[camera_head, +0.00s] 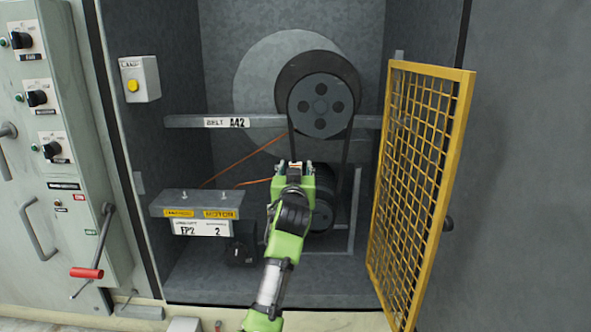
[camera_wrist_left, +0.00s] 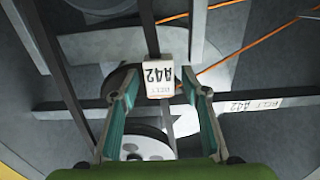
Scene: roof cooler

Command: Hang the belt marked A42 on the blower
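The black belt (camera_head: 346,150) loops over the large upper blower pulley (camera_head: 320,93), and its two runs go down toward the motor pulley (camera_head: 322,213). My arm hides part of the lower end, so I cannot tell how it sits there. The belt's white A42 tag (camera_wrist_left: 160,77) is on the left run. My left gripper (camera_head: 294,168) is at this run below the upper pulley. In the left wrist view its green fingers (camera_wrist_left: 159,85) stand apart on both sides of the tag, with gaps. My right gripper is not in view.
A crossbar (camera_head: 185,121) labelled BELT A42 passes behind the belt. A yellow mesh door (camera_head: 423,180) stands open at the right. A motor-marked shelf (camera_head: 195,200), a yellow-button box (camera_head: 139,79) and a control panel with a red-handled lever (camera_head: 87,273) are at the left. Orange cords hang behind.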

